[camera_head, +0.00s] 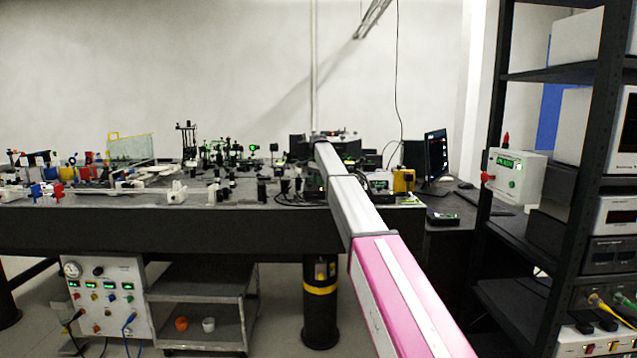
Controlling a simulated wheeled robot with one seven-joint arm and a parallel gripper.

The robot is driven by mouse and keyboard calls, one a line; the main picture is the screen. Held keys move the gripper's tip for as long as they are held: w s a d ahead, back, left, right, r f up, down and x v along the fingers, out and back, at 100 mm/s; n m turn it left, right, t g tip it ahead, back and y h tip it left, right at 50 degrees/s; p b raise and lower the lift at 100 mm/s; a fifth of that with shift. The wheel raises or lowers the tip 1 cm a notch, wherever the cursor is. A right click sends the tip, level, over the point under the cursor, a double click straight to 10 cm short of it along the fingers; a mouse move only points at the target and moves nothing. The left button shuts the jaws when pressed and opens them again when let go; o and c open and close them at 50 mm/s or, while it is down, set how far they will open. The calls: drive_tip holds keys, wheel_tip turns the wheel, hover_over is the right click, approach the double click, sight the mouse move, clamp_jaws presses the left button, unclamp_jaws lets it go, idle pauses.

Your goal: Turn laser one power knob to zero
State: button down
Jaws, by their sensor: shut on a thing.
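My arm (352,200) reaches from the bottom right over the optical table to a cluster of dark equipment. I cannot make out my gripper at its far end, nor what it touches there. No label that reads laser one is legible. A white panel (133,268) under the table at the left has a round gauge, several small green displays and small coloured controls. A white box (536,180) on the right shelf has a green display and a red knob (488,177) at its left side. I cannot tell which control is the laser one power knob, or its setting.
The dark optical table (150,228) carries many small optical mounts. A monitor (436,155) stands behind it to the right. A black rack (583,150) with instruments fills the right side. A grey cart (200,297) and a black table leg (320,318) stand below the table.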

drive_tip(key=n, duration=0.4)
drive_tip(key=shift+n, duration=1.8)
drive_tip(key=c, duration=1.3)
unclamp_jaws()
drive_tip(key=shift+r, duration=0.1)
